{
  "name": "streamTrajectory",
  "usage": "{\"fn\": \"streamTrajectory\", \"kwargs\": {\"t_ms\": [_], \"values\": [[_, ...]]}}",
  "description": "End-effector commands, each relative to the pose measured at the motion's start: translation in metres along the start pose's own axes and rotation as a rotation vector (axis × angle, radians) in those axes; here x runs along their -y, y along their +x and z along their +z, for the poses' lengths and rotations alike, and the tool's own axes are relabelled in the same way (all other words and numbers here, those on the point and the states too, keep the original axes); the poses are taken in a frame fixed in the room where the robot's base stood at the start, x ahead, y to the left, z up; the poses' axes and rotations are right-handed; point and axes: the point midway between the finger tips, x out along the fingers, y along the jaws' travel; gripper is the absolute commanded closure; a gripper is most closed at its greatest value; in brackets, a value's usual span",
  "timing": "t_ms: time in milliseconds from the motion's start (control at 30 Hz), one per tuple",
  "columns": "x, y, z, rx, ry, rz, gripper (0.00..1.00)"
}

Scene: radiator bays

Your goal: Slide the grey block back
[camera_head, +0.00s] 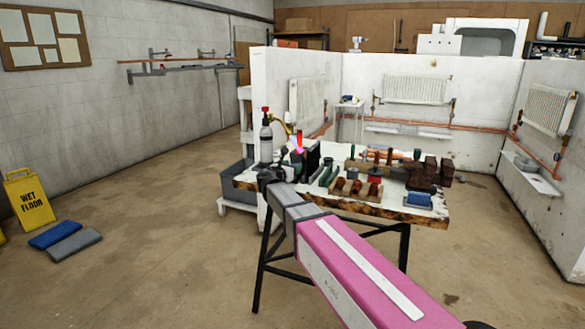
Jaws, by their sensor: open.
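The workbench (430,216) stands in the middle, with a worn, ragged front edge. My gripper (298,156) is over its left part, small and partly hidden by my own arm; it looks open, with nothing seen between its fingers. A dark grey upright slab (313,157) stands just right of my gripper. I cannot tell whether it is the grey block, or whether my gripper touches it. No other grey block shows clearly on the bench.
A spray bottle (266,142) stands at the bench's left end. A wooden rack (352,190), dark brown blocks (424,172) and a blue-topped block (419,199) crowd the right. A yellow wet-floor sign (29,200) and a blue mat (54,234) are at left. Floor between is clear.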

Motion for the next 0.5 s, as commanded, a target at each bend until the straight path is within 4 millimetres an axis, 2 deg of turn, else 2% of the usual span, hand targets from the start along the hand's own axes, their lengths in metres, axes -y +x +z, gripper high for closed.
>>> {"fn": "streamTrajectory", "kwargs": {"t_ms": [333,367,500], "values": [[0.0002,0.0047,0.0000,0.000,0.000,0.000,0.43],[0.0003,0.0046,0.0000,0.000,0.000,0.000,0.46],[0.0003,0.0045,-0.0001,0.000,0.000,0.000,0.92]]}}
